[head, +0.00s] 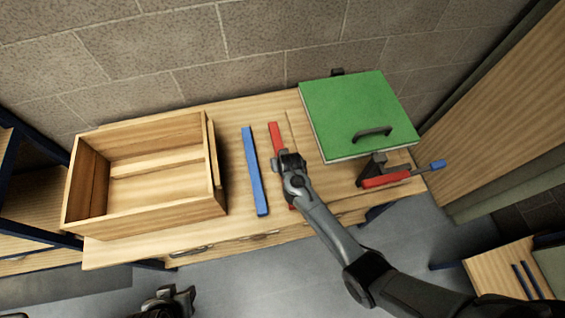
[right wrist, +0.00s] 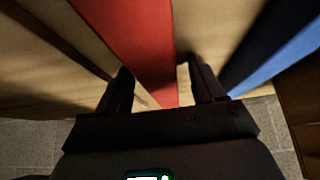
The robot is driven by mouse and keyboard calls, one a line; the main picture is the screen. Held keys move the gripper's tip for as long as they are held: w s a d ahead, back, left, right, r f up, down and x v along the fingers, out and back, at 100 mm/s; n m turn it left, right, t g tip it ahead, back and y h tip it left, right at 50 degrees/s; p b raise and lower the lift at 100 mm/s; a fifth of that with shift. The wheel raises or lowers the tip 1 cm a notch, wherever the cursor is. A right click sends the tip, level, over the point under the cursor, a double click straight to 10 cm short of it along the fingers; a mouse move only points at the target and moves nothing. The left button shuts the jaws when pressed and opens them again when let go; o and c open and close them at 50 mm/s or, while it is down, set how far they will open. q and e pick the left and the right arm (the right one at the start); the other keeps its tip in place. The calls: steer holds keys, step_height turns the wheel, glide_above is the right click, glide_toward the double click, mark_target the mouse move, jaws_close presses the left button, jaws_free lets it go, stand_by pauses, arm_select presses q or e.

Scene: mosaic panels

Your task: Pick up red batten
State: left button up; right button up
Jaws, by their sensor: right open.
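The red batten (head: 275,134) lies on the wooden table, between the blue batten and the green panel. My right gripper (head: 289,160) is over its middle and hides part of it. In the right wrist view the red batten (right wrist: 136,42) runs between the two open fingers of my right gripper (right wrist: 160,84). There is a gap at each side, and I cannot tell how far down the fingers reach. My left gripper (head: 168,302) is at the bottom edge of the head view, away from the table; its fingers are not clear.
The blue batten (head: 254,170) lies parallel, left of the red one. An open wooden box (head: 150,222) stands on the table's left. A green panel with a handle (head: 345,100) and a red clamp (head: 386,180) are at the right. A thin wooden strip (head: 292,133) lies close beside the red batten.

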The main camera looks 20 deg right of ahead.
steer(key=c, duration=1.2)
steer(key=shift+r, duration=0.1)
